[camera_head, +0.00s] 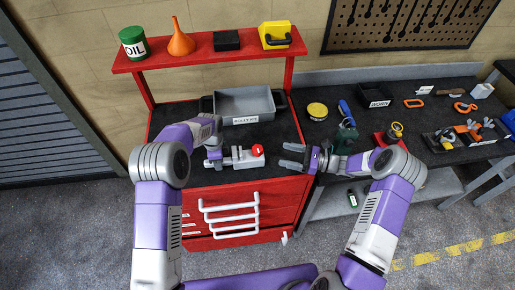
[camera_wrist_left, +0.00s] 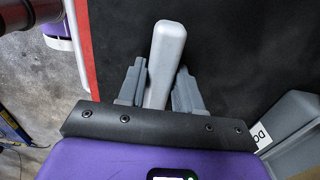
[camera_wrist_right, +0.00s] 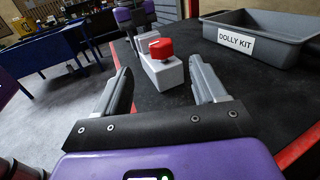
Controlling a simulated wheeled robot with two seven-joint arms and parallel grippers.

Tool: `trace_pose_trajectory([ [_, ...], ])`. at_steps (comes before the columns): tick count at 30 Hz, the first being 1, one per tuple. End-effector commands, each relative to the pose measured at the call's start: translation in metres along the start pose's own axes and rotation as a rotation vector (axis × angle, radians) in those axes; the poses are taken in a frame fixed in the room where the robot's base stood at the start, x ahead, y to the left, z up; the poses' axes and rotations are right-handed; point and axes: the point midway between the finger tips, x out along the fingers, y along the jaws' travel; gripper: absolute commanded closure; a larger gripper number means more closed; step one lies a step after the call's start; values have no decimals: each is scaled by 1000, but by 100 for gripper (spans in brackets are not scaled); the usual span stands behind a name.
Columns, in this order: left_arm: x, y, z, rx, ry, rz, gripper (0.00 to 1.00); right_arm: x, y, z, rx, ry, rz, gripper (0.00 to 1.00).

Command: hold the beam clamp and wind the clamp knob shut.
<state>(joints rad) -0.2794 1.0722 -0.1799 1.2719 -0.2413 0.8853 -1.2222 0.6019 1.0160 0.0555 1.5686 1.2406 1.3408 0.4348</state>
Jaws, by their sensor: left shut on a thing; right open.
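The beam clamp (camera_head: 242,161) is a pale grey block lying on the dark top of the red cabinet. The red clamp knob (camera_head: 257,150) sits at its right end. It also shows in the right wrist view (camera_wrist_right: 161,49), on top of the clamp's near end. My left gripper (camera_head: 217,158) is shut on the clamp's grey bar (camera_wrist_left: 167,50), with a finger on each side. My right gripper (camera_head: 287,156) is open and empty, to the right of the knob and apart from it. Its fingers point toward the knob.
A grey DOLLY KIT tray (camera_head: 245,104) stands behind the clamp. A red shelf (camera_head: 195,53) above holds an oil can and an orange funnel. A dark bench (camera_head: 370,165) with several tools lies to the right. The top between the knob and my right gripper is clear.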

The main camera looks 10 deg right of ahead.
Motion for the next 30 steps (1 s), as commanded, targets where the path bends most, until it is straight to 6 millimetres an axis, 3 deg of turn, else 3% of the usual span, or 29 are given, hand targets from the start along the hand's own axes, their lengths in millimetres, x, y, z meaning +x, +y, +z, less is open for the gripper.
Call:
trace_pose_trajectory([
  [18, 0, 0, 0, 0, 0, 0, 100, 104, 1, 0, 0, -1, 3, 30],
  [30, 0, 0, 0, 0, 0, 0, 100, 117, 0, 0, 0, 0, 1, 30],
])
